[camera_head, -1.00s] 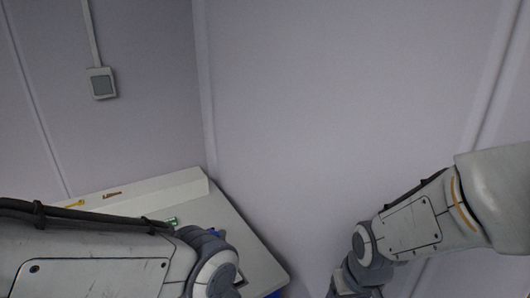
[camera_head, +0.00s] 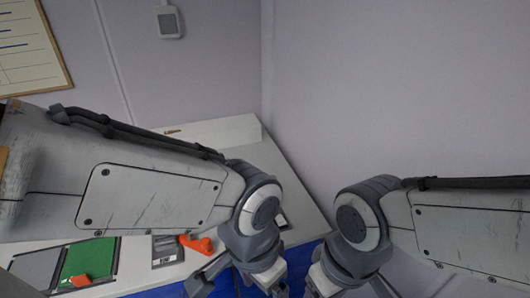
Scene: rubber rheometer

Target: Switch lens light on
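A square grey wall switch (camera_head: 168,22) in a pale frame is on the left wall near the top edge, with a conduit above it cut off. I cannot tell whether it is on or off. No lens or lamp can be made out. My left gripper (camera_head: 236,286) is at the bottom centre, pointing down, its fingers spread and empty, far below the switch. My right gripper (camera_head: 350,288) points down to the right of it, its fingers apart with nothing seen between them. The bottom edge cuts off parts of both grippers.
A pale bench (camera_head: 300,190) runs along the left wall into the corner. On it are an orange tool (camera_head: 197,244), a grey device (camera_head: 166,250) and a green panel (camera_head: 92,262). Blue drawers (camera_head: 303,257) are below. A framed board (camera_head: 32,45) hangs upper left. The right wall is bare.

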